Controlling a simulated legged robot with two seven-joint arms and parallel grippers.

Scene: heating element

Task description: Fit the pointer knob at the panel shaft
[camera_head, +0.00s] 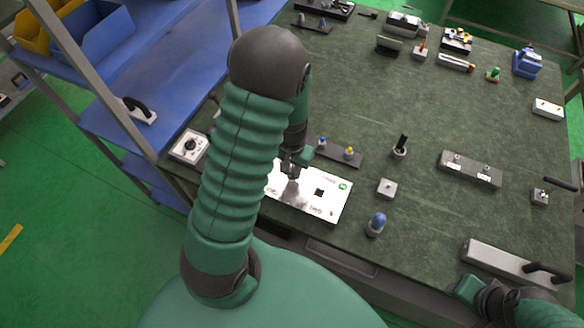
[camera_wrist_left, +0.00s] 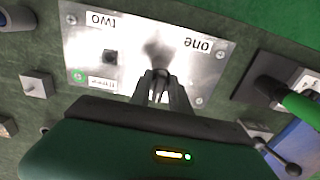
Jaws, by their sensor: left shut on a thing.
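The panel (camera_head: 333,207) is a pale metal plate lying near the table's front edge. In the left wrist view the panel (camera_wrist_left: 190,40) shows upside-down labels "one" and "two". A black square (camera_wrist_left: 110,57) sits by "two"; it also shows in the head view (camera_head: 319,192). My left gripper (camera_wrist_left: 160,78) is over the "one" side, shut on a small dark piece, probably the pointer knob; the fingers hide most of it. A dark blurred patch on the plate lies just beyond the fingertips. I cannot tell whether the piece touches the panel. My right arm shows at the lower right; its fingers are unclear.
A small square block (camera_head: 387,188), a blue-capped part (camera_head: 376,224) and a black upright handle (camera_head: 400,147) stand to the right. A white dial box (camera_head: 189,146) is at the left edge.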

